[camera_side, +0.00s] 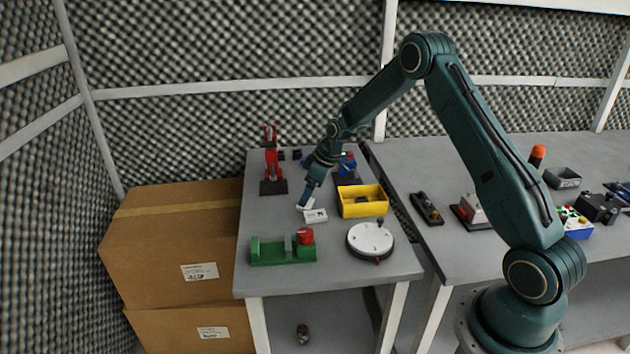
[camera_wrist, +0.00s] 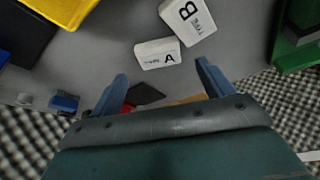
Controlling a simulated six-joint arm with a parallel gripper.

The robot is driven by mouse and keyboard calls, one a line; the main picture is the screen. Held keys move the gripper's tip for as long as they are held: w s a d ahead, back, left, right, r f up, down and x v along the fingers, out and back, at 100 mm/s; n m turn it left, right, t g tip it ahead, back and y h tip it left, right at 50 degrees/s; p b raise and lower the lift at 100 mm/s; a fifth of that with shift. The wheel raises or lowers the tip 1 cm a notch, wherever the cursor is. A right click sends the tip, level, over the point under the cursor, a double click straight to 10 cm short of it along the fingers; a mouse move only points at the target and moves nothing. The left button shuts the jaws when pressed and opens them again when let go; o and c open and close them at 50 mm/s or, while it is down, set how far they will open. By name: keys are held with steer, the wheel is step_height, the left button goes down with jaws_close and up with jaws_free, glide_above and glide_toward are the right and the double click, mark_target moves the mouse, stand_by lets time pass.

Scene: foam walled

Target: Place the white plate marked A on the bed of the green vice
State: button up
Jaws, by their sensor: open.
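The white plate marked A (camera_wrist: 158,54) lies on the grey table in the wrist view, just beyond and between my spread fingers. My gripper (camera_wrist: 162,76) is open, with nothing between its fingertips. In the side view my gripper (camera_side: 304,199) points down at the table and partly hides plate A (camera_side: 308,204). A second white plate, marked B (camera_wrist: 188,17), lies close beside plate A; it also shows in the side view (camera_side: 316,216). The green vice (camera_side: 283,252) stands at the table's near left, with a red round part on its right end. Its edge shows in the wrist view (camera_wrist: 296,50).
A yellow bin (camera_side: 362,208) stands right of the plates. A round white dial-like device (camera_side: 370,241) sits at the near right. A red upright tool (camera_side: 271,165) stands behind. The tabletop between plates and vice is clear.

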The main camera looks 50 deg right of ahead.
steer(key=shift+x, duration=1.85)
steer(key=shift+c, duration=0.2)
steer(key=c, duration=1.1)
steer(key=shift+r, duration=0.15)
steer(key=shift+c, duration=0.2)
step_height(320, 180, up, 20)
steer(key=shift+a, duration=0.1)
